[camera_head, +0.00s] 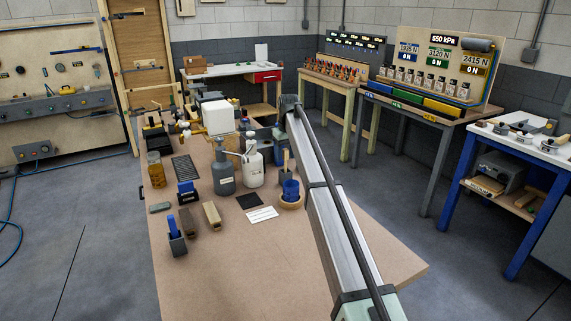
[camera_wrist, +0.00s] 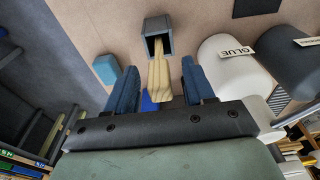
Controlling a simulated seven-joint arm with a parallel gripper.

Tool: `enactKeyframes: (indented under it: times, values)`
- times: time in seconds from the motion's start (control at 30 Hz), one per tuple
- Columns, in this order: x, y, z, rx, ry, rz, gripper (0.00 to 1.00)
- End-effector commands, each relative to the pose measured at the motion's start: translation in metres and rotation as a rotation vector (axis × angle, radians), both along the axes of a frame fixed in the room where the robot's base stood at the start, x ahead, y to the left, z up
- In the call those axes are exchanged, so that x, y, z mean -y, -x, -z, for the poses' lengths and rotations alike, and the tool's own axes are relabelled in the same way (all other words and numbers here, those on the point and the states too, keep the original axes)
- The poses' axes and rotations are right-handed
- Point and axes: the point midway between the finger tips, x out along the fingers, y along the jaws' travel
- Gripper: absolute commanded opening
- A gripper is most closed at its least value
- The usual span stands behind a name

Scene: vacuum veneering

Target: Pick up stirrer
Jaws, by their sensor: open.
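The stirrer (camera_wrist: 159,76) is a pale wooden stick standing in a small grey square holder (camera_wrist: 158,28). In the head view the stirrer (camera_head: 286,161) rises from the dark holder (camera_head: 286,177) near the middle of the bench. My gripper (camera_wrist: 160,82) is open in the wrist view, with one blue finger on each side of the stirrer's upper end. Gaps show between the stick and both fingers. In the head view my gripper is hard to make out behind my arm. The stirrer's lower end is hidden inside the holder.
A white glue bottle (camera_wrist: 228,62) and a grey bottle (camera_wrist: 282,62) stand close on the right in the wrist view. The bench's front part (camera_head: 220,275) is clear.

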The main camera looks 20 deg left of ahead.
Motion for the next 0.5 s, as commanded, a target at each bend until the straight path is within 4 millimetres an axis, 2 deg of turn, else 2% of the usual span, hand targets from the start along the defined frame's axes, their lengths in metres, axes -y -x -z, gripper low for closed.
enactKeyframes:
  times: [0.13, 0.4, 0.5]
  values:
    - [-0.001, -0.001, 0.018, -0.001, 0.001, 0.000, 0.53]
    - [-0.002, -0.002, 0.021, 0.000, 0.000, 0.000, 0.53]
    - [-0.002, -0.002, 0.021, 0.000, 0.000, 0.000, 0.44]
